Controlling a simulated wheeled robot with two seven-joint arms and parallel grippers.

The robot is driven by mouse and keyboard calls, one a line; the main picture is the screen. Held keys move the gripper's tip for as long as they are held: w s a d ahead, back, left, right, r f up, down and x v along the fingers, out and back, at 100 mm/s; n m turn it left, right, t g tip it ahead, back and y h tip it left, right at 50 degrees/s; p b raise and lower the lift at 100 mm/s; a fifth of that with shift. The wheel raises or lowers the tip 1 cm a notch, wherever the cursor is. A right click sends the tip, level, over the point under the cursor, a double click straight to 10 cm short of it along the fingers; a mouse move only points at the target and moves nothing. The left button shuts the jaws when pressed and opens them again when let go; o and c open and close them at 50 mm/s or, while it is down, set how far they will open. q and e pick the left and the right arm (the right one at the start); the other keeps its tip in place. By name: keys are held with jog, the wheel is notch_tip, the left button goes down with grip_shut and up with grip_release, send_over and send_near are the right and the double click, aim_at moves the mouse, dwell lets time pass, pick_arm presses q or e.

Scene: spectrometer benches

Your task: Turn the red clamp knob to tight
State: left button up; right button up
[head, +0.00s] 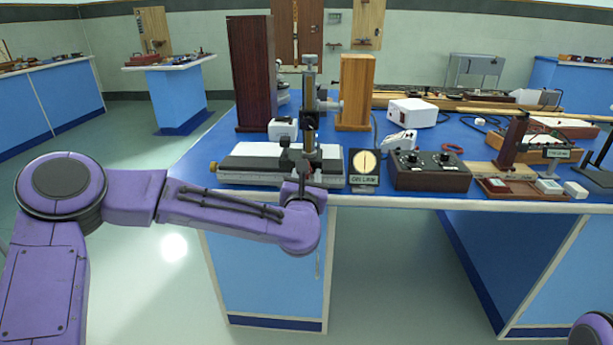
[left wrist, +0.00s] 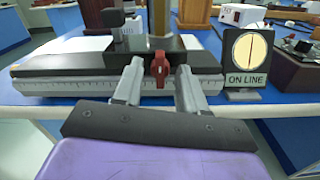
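The red clamp knob (left wrist: 160,64) shows in the left wrist view on the front of a dark carriage. The carriage rides on a long white base with a graduated scale (left wrist: 85,87). The knob's narrow grip stands roughly upright. My left gripper (left wrist: 160,70) is open, with one finger on each side of the knob in the picture and a gap visible on both sides. I cannot tell whether the tips reach past its face. In the head view my left gripper (head: 303,180) is at the bench's front edge before the white base (head: 245,165), and the knob is hidden. My right gripper is out of view.
An ON LINE sign (left wrist: 240,60) with a lit round dial stands just right of the base; it also shows in the head view (head: 363,168). A dark control box (head: 430,170) is beyond it. Tall dark (head: 252,75) and light (head: 356,92) wooden blocks stand behind.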

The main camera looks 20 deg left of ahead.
pick_arm(q)
grip_shut()
jog(key=shift+m, duration=0.3)
jog(key=shift+m+p, duration=3.1)
jog(key=shift+m, duration=5.5)
jog(key=shift+o, duration=1.6)
grip_release()
